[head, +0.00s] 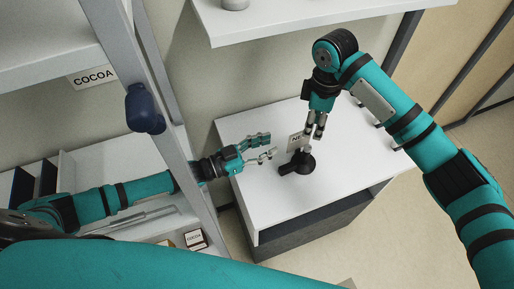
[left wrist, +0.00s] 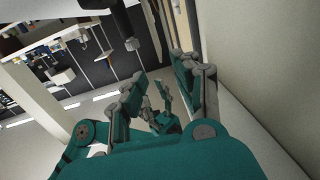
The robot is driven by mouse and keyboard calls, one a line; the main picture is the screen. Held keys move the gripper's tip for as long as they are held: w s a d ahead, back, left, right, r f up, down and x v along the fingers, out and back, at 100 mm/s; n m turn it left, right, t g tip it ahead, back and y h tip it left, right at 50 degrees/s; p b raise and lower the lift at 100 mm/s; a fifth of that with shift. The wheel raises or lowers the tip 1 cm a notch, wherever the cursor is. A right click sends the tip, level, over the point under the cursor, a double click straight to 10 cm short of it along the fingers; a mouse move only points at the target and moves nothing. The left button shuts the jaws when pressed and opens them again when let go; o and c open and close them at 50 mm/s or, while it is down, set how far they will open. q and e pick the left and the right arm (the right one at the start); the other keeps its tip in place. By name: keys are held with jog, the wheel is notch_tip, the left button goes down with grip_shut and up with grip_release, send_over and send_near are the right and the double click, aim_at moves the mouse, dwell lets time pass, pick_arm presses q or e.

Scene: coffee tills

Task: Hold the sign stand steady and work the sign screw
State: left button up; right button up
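The sign stand (head: 304,162) is a small black round base with a short dark arm toward the left, standing on the white counter. It carries a pale sign card (head: 297,143) with partly hidden lettering. My left gripper (head: 266,147) is left of the card, its fingers apart with nothing between them; its spread fingers also show in the left wrist view (left wrist: 170,82). My right gripper (head: 315,134) points down right beside the card, above the base. Its fingers are close together; whether they grip anything is unclear. I cannot make out the sign screw.
A grey upright (head: 150,75) with a dark blue rounded object (head: 144,108) stands near my left arm. A shelf (head: 300,18) hangs above the counter. A COCOA label (head: 93,76) is at the left.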

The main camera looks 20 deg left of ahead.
aim_at(294, 135)
pick_arm(q)
jog(key=x, duration=0.9)
jog(key=shift+w+d, duration=0.1)
jog(key=shift+w, duration=0.05)
grip_shut()
dwell(0.9)
